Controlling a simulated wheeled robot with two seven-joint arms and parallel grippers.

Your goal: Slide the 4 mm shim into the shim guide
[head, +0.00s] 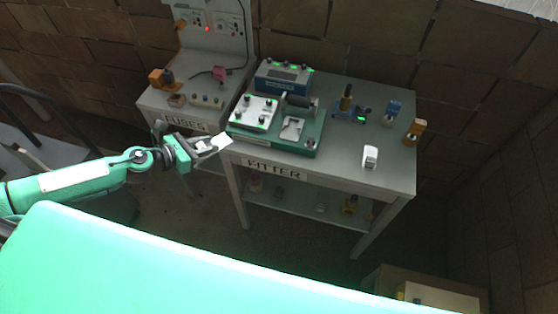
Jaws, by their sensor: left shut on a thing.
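My left gripper (210,147) reaches in from the left and is shut on a pale, flat piece (222,141), which looks like the shim. The piece is held in front of the left end of the FITTER table (340,140), close to its front edge and apart from the fixture. A green fixture base (310,145) stands on that table. It carries a white plate with dark knobs (252,112) and a small light metal block (292,128), possibly the shim guide. I cannot read the shim's thickness. My right gripper is not in view.
A blue box with green lights (283,77) stands behind the fixture. A white item (370,157), an orange block (415,131) and a blue block (392,113) stand at the right. The FUSES bench (185,118) is at the left. The table's front middle is clear.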

